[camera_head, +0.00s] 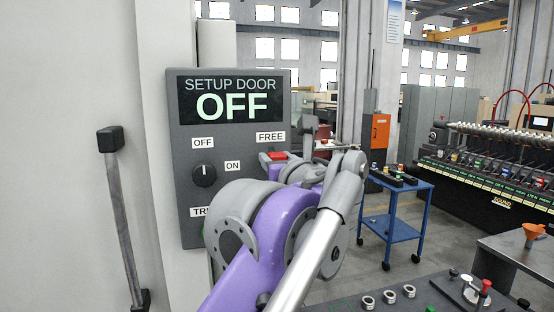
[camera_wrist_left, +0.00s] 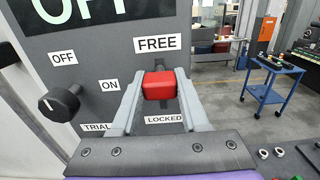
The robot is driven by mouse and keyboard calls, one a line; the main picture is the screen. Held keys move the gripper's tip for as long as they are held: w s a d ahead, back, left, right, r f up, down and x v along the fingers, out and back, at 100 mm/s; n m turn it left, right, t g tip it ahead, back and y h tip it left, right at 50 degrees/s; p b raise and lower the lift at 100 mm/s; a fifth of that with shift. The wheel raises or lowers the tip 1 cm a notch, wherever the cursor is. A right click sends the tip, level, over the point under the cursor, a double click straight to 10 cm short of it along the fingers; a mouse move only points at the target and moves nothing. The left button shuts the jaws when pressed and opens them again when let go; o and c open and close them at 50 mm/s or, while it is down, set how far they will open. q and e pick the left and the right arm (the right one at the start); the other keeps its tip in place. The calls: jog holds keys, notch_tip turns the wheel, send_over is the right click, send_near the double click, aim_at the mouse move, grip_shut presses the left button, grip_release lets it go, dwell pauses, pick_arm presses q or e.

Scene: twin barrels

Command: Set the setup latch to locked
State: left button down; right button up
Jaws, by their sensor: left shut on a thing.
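The setup latch has a red block handle (camera_wrist_left: 158,86), on the grey panel between the FREE label (camera_wrist_left: 157,43) above and the LOCKED label (camera_wrist_left: 165,118) below. The handle appears nearer FREE in the wrist view. It also shows in the head view (camera_head: 277,155), just under FREE and partly covered by my arm. My left gripper (camera_wrist_left: 160,80) is shut on the red handle, one finger on each side. In the head view my purple and grey left arm hides the LOCKED label. My right gripper is not in view.
The panel (camera_head: 182,130) display reads SETUP DOOR OFF. A black selector knob (camera_head: 204,175) sits left of the latch, by the OFF, ON and TRIAL labels. A door handle bar (camera_head: 122,215) stands further left. A blue cart (camera_head: 398,225) and a control desk are right.

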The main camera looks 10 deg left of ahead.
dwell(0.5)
pick_arm(q)
notch_tip(320, 180, down, 7)
jog(key=b, duration=0.1)
jog(key=shift+r+b, duration=0.2)
jog(key=shift+b, duration=0.1)
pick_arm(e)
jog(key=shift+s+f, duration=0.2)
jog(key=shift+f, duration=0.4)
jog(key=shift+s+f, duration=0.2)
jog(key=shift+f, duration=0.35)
pick_arm(q)
jog(key=shift+c, duration=2)
grip_release()
jog(key=v, duration=1.1)
jog(key=shift+b, duration=0.4)
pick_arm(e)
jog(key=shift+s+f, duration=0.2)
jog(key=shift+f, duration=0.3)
